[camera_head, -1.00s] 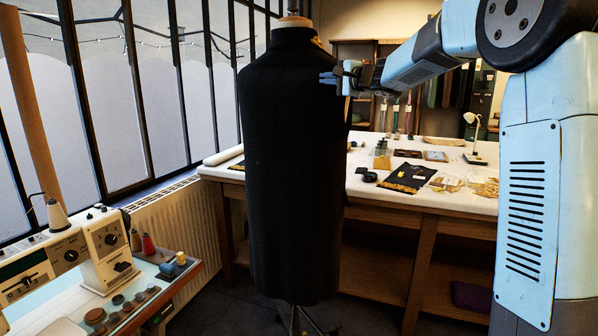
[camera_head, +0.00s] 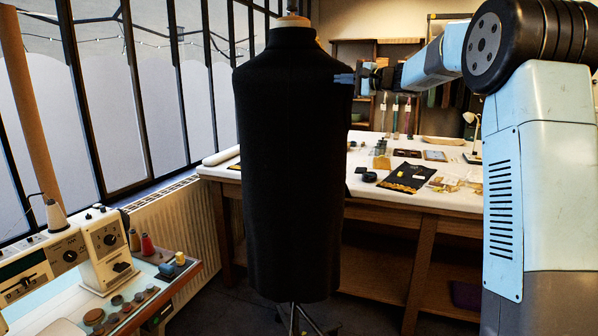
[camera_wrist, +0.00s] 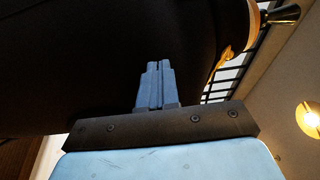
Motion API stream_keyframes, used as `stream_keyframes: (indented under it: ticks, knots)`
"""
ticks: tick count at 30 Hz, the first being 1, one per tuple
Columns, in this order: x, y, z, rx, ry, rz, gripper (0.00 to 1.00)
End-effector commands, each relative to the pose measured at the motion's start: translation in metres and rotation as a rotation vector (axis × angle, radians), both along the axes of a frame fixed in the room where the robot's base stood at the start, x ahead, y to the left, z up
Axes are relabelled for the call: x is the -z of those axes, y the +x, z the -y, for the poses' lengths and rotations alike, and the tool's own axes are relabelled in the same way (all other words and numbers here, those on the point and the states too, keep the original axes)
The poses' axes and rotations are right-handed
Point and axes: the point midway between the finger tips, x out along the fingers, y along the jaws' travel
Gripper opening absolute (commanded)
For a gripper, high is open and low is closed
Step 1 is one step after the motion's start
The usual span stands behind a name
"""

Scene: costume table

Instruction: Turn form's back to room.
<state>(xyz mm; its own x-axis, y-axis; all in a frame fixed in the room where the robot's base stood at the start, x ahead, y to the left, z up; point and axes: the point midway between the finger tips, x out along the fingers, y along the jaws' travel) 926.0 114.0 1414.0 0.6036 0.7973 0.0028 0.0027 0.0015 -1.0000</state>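The dress form (camera_head: 290,170) stands upright in the middle of the head view, wearing a black high-collared garment. A plain black side with no trim faces the head camera. My gripper (camera_head: 344,79) is at the upper right of the form, its blue fingertips overlapping the shoulder edge. In the wrist view the fingers (camera_wrist: 155,82) lie together against the dark form (camera_wrist: 90,60), with nothing visible between them; whether they touch cannot be told. Gold trim (camera_wrist: 222,62) shows at the form's collar there. The far side of the form is hidden in the head view.
A white-topped work table (camera_head: 360,186) with cloth pieces and a lamp (camera_head: 475,135) stands behind and right. A sewing machine (camera_head: 85,250) on a bench is at lower left. Windows and a radiator (camera_head: 165,225) line the left. The form's stand (camera_head: 292,318) reaches the floor.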

Motion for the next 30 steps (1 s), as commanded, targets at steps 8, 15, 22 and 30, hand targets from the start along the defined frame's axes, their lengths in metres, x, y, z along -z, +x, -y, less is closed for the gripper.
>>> stream_keyframes:
  ticks: [8,15,22,30]
  knots:
    - [0.001,0.015,-0.003,-0.018,0.005,-0.002,0.00]
    - [0.001,0.040,0.015,-0.019,0.004,-0.001,0.00]
    - [0.000,0.051,0.024,-0.020,0.005,-0.002,0.00]
    - [0.000,0.051,0.024,-0.019,0.004,-0.002,0.00]
